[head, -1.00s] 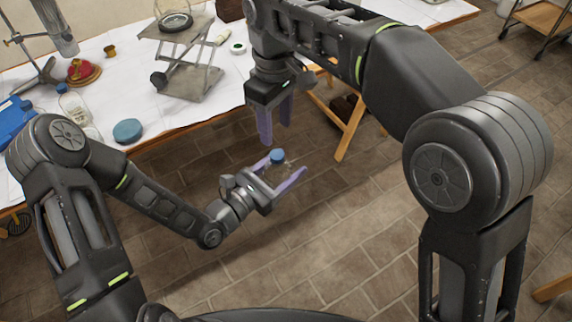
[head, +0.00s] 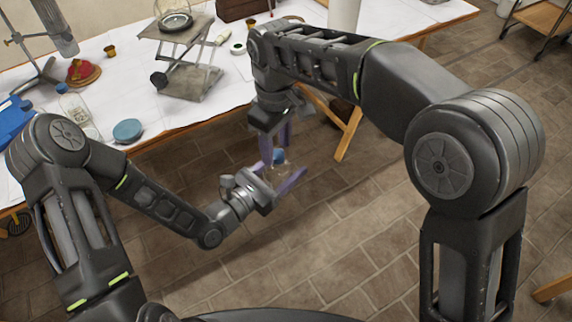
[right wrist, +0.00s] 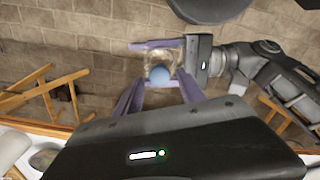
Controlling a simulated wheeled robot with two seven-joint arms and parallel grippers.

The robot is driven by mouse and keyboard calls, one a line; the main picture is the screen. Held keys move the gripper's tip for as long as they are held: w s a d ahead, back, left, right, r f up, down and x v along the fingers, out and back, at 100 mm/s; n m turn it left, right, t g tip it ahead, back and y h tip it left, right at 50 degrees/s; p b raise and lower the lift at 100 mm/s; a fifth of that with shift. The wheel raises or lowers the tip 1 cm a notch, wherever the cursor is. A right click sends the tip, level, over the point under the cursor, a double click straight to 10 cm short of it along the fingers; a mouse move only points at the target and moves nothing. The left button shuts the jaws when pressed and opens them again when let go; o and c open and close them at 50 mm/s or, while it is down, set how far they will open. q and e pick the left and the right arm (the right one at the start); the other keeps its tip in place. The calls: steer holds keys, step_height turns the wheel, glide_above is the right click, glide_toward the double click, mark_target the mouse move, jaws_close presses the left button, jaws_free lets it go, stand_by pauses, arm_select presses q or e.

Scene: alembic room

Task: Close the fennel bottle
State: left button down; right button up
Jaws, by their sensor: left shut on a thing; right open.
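The bottle (right wrist: 160,57) is clear glass with a blue cap (head: 279,156) on top. It also shows in the right wrist view as a blue cap (right wrist: 160,75) over a round clear body. My left gripper (head: 287,178) is shut on the bottle and holds it upright above the floor, in front of the table. My right gripper (head: 273,145) is open and points down from above, its purple fingers close to the cap. In the right wrist view its fingers (right wrist: 160,95) stand on either side of the cap, apart from it. Whether the cap is seated cannot be told.
The white-covered table (head: 120,75) lies behind, with a lab jack (head: 187,70), a blue-grey disc (head: 128,131), a clear bottle (head: 75,108) and a red item (head: 80,70) on it. A wooden trestle leg (head: 348,135) stands behind the grippers. Open floor lies around them.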

steer(key=shift+f, duration=0.85)
steer(key=shift+c, duration=0.4)
jaws_close()
steer(key=shift+o, duration=1)
jaws_free()
steer(key=shift+r, duration=0.15)
step_height(320, 180, up, 7)
steer(key=shift+r, duration=0.15)
